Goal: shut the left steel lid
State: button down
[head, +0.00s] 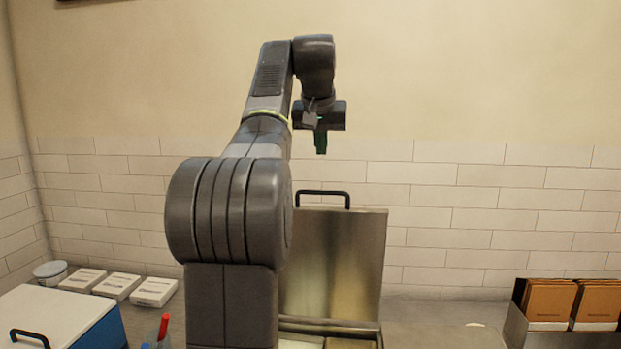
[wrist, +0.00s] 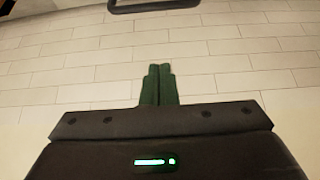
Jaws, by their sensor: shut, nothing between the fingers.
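One steel lid (head: 352,255) stands raised, nearly upright, in the middle of the head view, with a black bar handle (head: 338,193) on its top edge. My arm hides its left part. Below it, part of an open steel well shows at the bottom edge. My gripper (head: 320,143) has green fingers pointing down, above the handle in the picture and apart from it. In the wrist view the fingers (wrist: 159,84) are shut together with nothing between them. A dark bar (wrist: 155,4), probably the handle, shows at the top edge there.
A blue box with a white lid (head: 55,310) is at the lower left, with white packets (head: 117,286) and a round tub (head: 50,271) behind it. A steel holder with brown packets (head: 550,300) is at the right. A tiled wall (head: 460,190) stands behind.

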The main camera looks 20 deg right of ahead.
jog(key=f, duration=0.3)
jog(key=w+f, duration=0.1)
jog(key=f, duration=0.4)
jog(key=shift+w+d+f, duration=0.2)
jog(key=shift+d+f, duration=0.1)
jog(key=shift+f, duration=0.25)
jog(key=shift+s, duration=0.15)
jog(key=shift+s+a, duration=0.1)
jog(key=shift+a, duration=0.05)
